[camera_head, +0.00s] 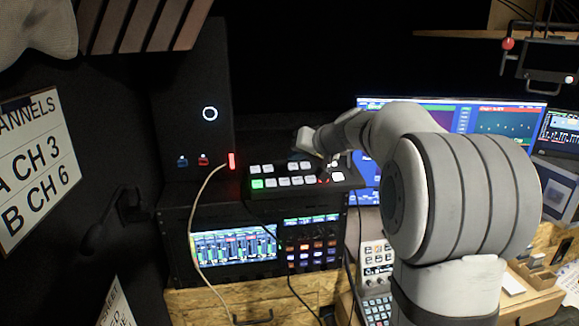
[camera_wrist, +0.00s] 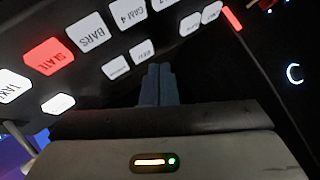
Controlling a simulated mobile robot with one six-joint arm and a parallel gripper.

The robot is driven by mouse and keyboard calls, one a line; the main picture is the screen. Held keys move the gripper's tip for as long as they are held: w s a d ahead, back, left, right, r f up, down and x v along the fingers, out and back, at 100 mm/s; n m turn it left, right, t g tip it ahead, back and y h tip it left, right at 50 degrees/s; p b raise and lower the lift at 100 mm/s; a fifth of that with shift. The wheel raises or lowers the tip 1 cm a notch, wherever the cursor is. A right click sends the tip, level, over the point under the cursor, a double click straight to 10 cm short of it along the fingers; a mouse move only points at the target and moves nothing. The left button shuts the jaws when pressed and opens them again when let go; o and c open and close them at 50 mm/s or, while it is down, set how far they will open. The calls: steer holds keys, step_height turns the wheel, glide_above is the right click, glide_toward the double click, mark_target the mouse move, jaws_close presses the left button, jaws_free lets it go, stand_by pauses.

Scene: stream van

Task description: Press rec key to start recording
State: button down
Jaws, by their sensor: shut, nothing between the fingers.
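A black switcher panel (camera_head: 345,187) with white keys sits on top of the rack in the head view. Its front row holds a green key (camera_head: 257,184), several white keys, a red key (camera_head: 323,180) and a TAKE key (camera_head: 338,176). In the wrist view the panel is upside down, with a red SLATE key (camera_wrist: 49,56), a BARS key (camera_wrist: 87,33) and a CAM 4 key (camera_wrist: 126,15). Two small keys (camera_wrist: 116,68) (camera_wrist: 143,53) lie near my gripper (camera_wrist: 158,68); their labels are too small to read surely. My gripper is shut and empty, with no visible contact.
A tall black case (camera_head: 190,95) with a glowing ring stands behind the panel at left. A pale cable (camera_head: 196,215) runs down past the panel's left end. The rack (camera_head: 170,235) is below. Monitors (camera_head: 470,118) stand behind my arm at right.

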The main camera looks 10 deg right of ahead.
steer(key=shift+f, duration=0.15)
steer(key=shift+w+f+b, duration=0.1)
steer(key=shift+f+b, duration=0.2)
steer(key=shift+b, duration=0.4)
steer(key=shift+w+f+b, duration=0.1)
steer(key=shift+f+b, duration=0.25)
steer(key=shift+b, duration=0.2)
stand_by(0.5)
steer(key=shift+r, duration=0.15)
steer(key=shift+s+r+p, duration=0.2)
steer(key=shift+r+p, duration=0.1)
steer(key=shift+r, duration=0.35)
steer(key=r+p, duration=0.1)
steer(key=r, duration=0.1)
steer(key=s+r+p, duration=0.1)
steer(key=r, duration=0.2)
steer(key=shift+s, duration=0.1)
stand_by(0.4)
steer(key=shift+f, duration=0.1)
stand_by(0.4)
